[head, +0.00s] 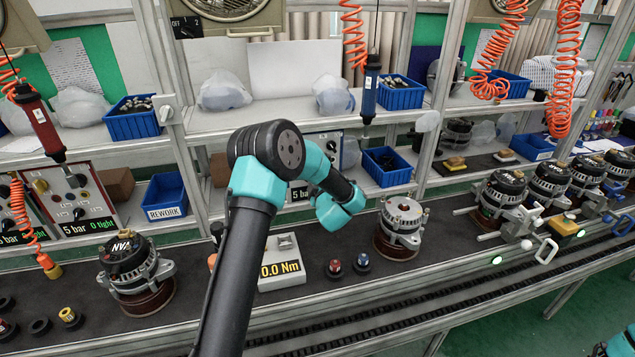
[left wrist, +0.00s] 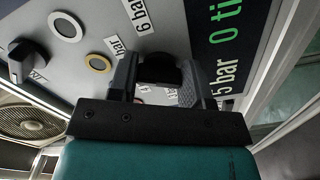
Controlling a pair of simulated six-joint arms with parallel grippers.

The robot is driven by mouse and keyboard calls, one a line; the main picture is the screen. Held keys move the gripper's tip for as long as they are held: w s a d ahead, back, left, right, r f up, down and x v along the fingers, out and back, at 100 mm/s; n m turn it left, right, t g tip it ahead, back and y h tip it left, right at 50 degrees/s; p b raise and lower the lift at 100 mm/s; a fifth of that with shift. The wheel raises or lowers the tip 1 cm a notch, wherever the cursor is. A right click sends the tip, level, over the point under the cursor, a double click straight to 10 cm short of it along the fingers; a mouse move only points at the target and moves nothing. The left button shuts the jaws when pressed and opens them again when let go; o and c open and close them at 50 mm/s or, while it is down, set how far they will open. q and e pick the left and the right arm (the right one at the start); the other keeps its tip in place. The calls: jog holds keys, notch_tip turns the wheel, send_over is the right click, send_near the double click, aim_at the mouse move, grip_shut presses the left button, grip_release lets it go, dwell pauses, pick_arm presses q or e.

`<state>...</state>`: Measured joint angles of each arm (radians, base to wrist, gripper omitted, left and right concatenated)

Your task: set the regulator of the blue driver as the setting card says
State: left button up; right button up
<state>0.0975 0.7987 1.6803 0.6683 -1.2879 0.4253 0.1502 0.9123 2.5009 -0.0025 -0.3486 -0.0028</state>
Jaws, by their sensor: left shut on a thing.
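The blue driver (head: 370,92) hangs upright from an orange coil hose above the middle bay. Below it, a grey regulator panel (head: 329,138) is mostly hidden by my left arm; part of its dark readout shows "5 bar". In the left wrist view my left gripper (left wrist: 157,86) is shut on a black knob (left wrist: 158,68) of a grey panel (left wrist: 185,22). "6 bar" is printed above the knob, and the readout (left wrist: 228,55) shows "5 bar". The left fingers are hidden in the head view. I cannot tell which sheet is the setting card. My right gripper is not in view.
A red driver (head: 39,122) hangs at the left by its own panel (head: 75,195). Alternators (head: 400,225) stand along the bench. A second knob (left wrist: 27,60) is on the panel by my left gripper.

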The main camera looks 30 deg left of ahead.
pick_arm(q)
jog(key=m, duration=0.6)
jog(key=shift+f, duration=0.1)
jog(key=m, duration=0.6)
jog(key=shift+s+a, duration=0.1)
jog(key=shift+s, duration=0.05)
jog(key=shift+m, duration=0.3)
jog(key=o, duration=0.9)
jog(key=v, duration=1.7)
jog(key=shift+s, duration=0.15)
